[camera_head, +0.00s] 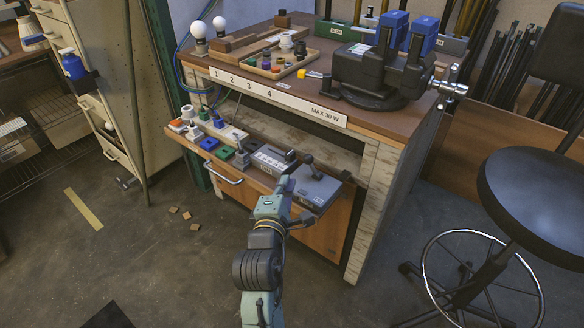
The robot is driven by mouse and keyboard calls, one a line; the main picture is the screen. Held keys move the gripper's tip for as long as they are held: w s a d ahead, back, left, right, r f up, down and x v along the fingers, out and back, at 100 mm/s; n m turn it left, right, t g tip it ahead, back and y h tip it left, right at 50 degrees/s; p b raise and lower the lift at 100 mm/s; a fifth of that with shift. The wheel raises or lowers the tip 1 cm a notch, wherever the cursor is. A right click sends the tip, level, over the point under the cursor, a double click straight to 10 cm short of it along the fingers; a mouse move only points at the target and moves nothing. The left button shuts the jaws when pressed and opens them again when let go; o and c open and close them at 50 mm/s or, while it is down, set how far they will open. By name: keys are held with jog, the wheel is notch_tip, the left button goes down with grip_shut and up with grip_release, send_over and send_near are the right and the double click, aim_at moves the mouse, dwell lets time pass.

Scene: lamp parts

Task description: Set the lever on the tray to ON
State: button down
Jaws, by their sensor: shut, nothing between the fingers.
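The pulled-out tray (176,137) of the workbench carries a row of small electrical parts. At its right end sits a grey-blue box (320,192) with a lever (311,165). The lever is a short rod with a dark ball knob, tilted up and to the left. Any ON or OFF marking is too small to read. My gripper (284,182) is at the front edge of the tray, just left of the box and lower in the picture than the knob. It is shut and holds nothing. Whether it touches the box cannot be told.
Left of the box are a grey switch block (270,160), green and blue parts, and sockets. The bench top (365,118) above carries a black vise (375,75) and a parts tray. A round stool (535,190) stands at right. The floor in front is mostly clear.

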aim_at(312, 167)
jog(key=shift+w, duration=0.1)
jog(key=w, duration=0.3)
jog(key=w+d+f, duration=0.1)
jog(key=w, duration=0.2)
jog(key=w+p, duration=0.1)
jog(key=w, duration=0.2)
jog(key=shift+w+d+f, duration=0.2)
jog(key=shift+w+d, duration=0.05)
jog(key=shift+w, duration=0.1)
